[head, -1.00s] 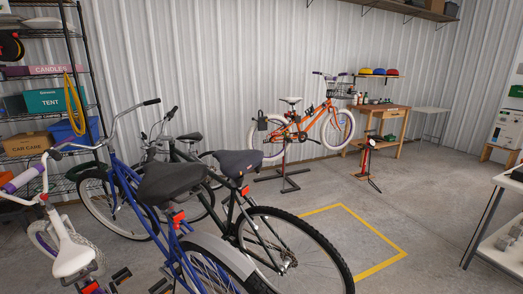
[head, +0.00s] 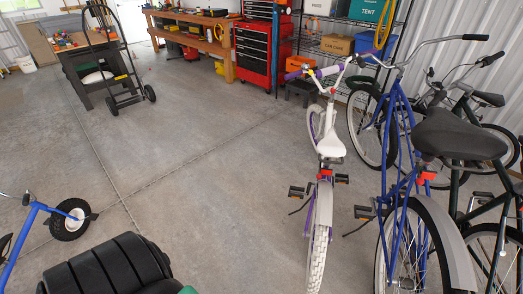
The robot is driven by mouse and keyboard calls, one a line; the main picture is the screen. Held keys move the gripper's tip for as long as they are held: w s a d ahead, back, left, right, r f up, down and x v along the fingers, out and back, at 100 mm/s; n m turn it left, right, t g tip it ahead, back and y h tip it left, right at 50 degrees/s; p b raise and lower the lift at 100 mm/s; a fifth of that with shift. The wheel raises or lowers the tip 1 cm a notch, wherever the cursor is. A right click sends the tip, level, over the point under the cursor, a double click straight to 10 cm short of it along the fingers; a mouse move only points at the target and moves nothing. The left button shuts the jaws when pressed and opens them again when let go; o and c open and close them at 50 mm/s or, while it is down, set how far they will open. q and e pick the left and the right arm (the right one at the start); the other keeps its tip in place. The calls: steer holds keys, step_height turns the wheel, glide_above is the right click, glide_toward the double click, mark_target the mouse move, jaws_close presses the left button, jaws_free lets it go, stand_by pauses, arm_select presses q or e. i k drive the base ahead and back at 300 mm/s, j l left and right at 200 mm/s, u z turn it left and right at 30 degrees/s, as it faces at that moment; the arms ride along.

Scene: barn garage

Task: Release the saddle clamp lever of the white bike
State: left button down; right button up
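The white bike (head: 317,222) stands upright in the middle right of the head view, seen from behind. Its white saddle (head: 331,146) sits above a red part (head: 325,173) at the seat post. The clamp lever itself is too small to make out. Its handlebar with purple grips (head: 328,71) points away from me. Neither of my grippers is in view.
A blue bike (head: 395,190) with a dark saddle stands close on the white bike's right, and a dark bike (head: 489,200) beyond it. A black ribbed object (head: 105,268) and a blue-framed wheeled thing (head: 40,220) are at lower left. The concrete floor left of the white bike is clear.

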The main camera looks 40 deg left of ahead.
mark_target(319, 177)
steer(key=u, duration=0.65)
steer(key=i+j+z, duration=0.25)
steer(key=i+j, duration=0.15)
steer(key=j, duration=0.2)
steer(key=i+j+z, duration=0.2)
steer(key=i+j, duration=0.15)
steer(key=j, duration=0.25)
steer(key=i+j+z, duration=0.15)
steer(key=j, duration=0.2)
steer(key=i+j+z, duration=0.1)
steer(key=j, duration=0.25)
steer(key=i+j+z, duration=0.1)
steer(key=j, duration=0.3)
steer(key=i, duration=0.1)
